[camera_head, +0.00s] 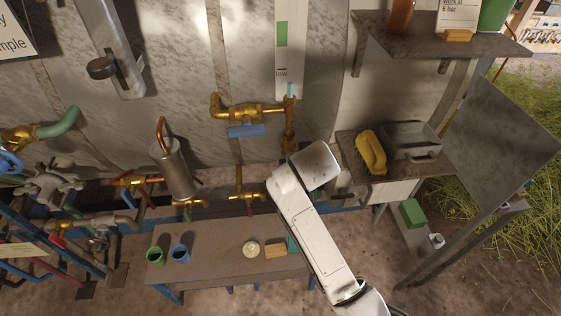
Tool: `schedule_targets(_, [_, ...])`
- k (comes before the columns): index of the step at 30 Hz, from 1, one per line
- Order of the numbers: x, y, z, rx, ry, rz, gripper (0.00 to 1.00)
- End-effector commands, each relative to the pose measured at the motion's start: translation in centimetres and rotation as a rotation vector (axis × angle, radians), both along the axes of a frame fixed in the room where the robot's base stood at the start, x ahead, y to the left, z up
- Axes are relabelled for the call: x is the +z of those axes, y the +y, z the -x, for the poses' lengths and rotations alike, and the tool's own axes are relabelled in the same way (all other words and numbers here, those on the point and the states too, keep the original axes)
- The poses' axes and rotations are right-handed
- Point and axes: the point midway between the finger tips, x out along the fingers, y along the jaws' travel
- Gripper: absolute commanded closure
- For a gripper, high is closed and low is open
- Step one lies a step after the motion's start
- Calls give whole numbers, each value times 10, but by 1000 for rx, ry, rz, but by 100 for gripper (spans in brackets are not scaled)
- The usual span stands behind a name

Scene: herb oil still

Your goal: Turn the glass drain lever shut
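A white level gauge (291,45) with a green mark and the word "low" is fixed to the metal tank at the top middle. Brass fittings (290,117) run down from its lower end, and my arm covers what lies below them. To their left is a brass valve (247,112) with a blue lever (246,130) lying roughly level, along the pipe. No label marks which lever is the glass drain lever, so I cannot tell. My white arm reaches up from the lower right to just below the fittings. My gripper is hidden behind its end link.
A low bench (215,258) holds a green cup (156,256), a blue cup (180,254) and small items. Copper pipes and a metal cylinder (174,167) stand left. A shelf at right holds a yellow brush (371,152) and a grey tray (411,140).

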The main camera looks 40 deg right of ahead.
Motion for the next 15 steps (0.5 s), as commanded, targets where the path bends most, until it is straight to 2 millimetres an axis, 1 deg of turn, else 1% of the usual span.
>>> schedule_targets(15, [-4, -4, 3, 0, 6, 6, 100])
